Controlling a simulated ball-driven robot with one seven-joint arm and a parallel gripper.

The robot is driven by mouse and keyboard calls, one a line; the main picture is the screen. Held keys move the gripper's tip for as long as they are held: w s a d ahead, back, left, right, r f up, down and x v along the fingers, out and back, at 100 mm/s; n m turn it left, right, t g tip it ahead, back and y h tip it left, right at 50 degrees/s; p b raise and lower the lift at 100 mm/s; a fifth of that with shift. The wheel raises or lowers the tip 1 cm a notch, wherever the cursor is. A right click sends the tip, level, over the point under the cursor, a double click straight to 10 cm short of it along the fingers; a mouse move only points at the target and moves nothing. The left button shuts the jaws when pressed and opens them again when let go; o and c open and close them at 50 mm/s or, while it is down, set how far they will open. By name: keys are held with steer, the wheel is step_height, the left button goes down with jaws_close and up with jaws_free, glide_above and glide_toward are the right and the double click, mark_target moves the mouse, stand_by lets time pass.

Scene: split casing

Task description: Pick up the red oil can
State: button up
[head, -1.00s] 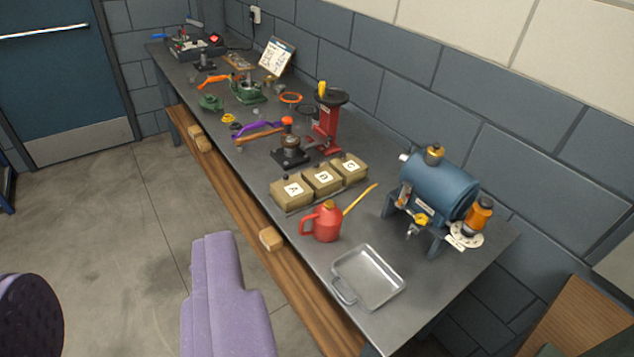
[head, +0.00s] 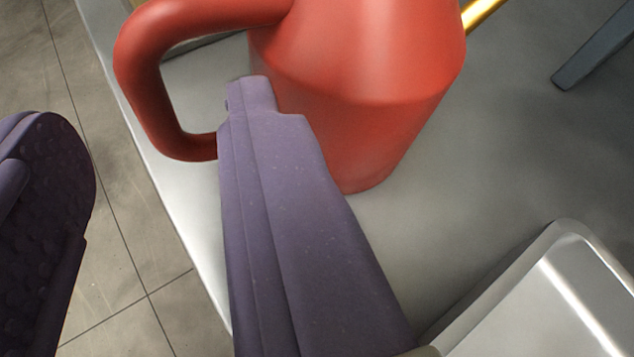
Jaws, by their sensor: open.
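The red oil can (head: 360,70) fills the top middle of the head view, very close, standing on the grey bench top (head: 440,215). Its loop handle (head: 140,75) points left and its lower end passes behind a finger tip. My gripper (head: 152,108) is open, with one purple finger in the middle and the other at the left edge. The middle finger overlaps the can's lower left side, and in the picture the handle lies between the fingers. I cannot tell whether they touch. The can's top is out of frame; part of its yellow spout shows at upper right.
A metal tray (head: 575,290) sits at the lower right, close to the middle finger. A dark stand leg (head: 600,50) is at the upper right. The bench edge runs down the left, with tiled floor (head: 120,230) beyond it.

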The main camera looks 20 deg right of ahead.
mark_target(153, 115)
steer(key=b+x, duration=0.1)
steer(key=x, duration=0.1)
steer(key=b+x, duration=0.1)
steer(key=x, duration=0.4)
steer(key=shift+w+a+f+b, duration=0.1)
steer(key=shift+a+f+b, duration=0.15)
steer(key=shift+f+b, duration=0.15)
steer(key=shift+r, duration=0.1)
jaws_close()
